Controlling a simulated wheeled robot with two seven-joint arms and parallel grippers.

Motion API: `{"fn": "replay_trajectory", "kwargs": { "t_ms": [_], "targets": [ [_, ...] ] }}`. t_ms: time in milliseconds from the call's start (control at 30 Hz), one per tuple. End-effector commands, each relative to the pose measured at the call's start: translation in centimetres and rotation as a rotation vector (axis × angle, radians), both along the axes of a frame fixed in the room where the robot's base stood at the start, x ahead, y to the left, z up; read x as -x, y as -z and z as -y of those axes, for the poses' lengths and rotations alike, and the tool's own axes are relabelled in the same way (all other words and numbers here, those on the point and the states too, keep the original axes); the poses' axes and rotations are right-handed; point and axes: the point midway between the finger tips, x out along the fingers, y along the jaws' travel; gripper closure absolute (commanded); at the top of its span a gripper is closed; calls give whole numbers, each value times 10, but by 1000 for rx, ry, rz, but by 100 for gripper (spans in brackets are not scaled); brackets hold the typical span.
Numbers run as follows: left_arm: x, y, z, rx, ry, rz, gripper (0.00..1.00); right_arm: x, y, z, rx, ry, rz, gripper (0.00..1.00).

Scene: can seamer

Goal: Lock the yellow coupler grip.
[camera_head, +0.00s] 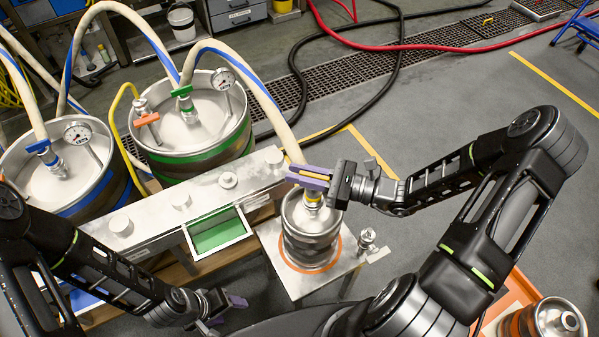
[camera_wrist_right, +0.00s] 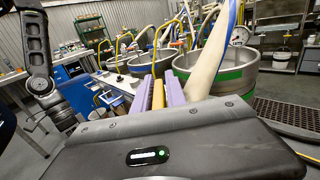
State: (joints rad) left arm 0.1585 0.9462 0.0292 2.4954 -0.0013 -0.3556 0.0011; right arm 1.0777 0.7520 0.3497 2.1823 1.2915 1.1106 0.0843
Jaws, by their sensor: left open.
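The yellow coupler grip (camera_wrist_right: 158,94) shows in the right wrist view between the two purple fingers of my right gripper (camera_wrist_right: 160,92), with little gap on either side. In the head view my right gripper (camera_head: 309,178) reaches in from the right at the top of a small steel keg (camera_head: 311,246), and its fingers hide most of the grip. A beige hose (camera_head: 273,112) comes down to the coupler there. My left gripper (camera_head: 228,304) is open and empty, low in front of the bench, well apart from the keg.
The small keg stands on a metal plate (camera_head: 292,283) with an orange ring. Left of it is a steel bench with a green-lined tray (camera_head: 217,234). Two large kegs with green (camera_head: 190,157) and blue (camera_head: 106,192) bands stand behind. Another can (camera_head: 558,322) is at lower right.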

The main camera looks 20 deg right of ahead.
Motion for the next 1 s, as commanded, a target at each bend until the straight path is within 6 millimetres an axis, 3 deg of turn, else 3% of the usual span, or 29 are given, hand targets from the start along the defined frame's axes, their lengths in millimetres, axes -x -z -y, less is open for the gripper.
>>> {"fn": "replay_trajectory", "kwargs": {
  "t_ms": [200,1000],
  "targets": [
    [0,0,0,0,0,0,40,0,0,0,0,0,0,100],
    [0,-7,0,0,0,0,40,-1,-2,1,-2,78,-3,100]
  ]
}}
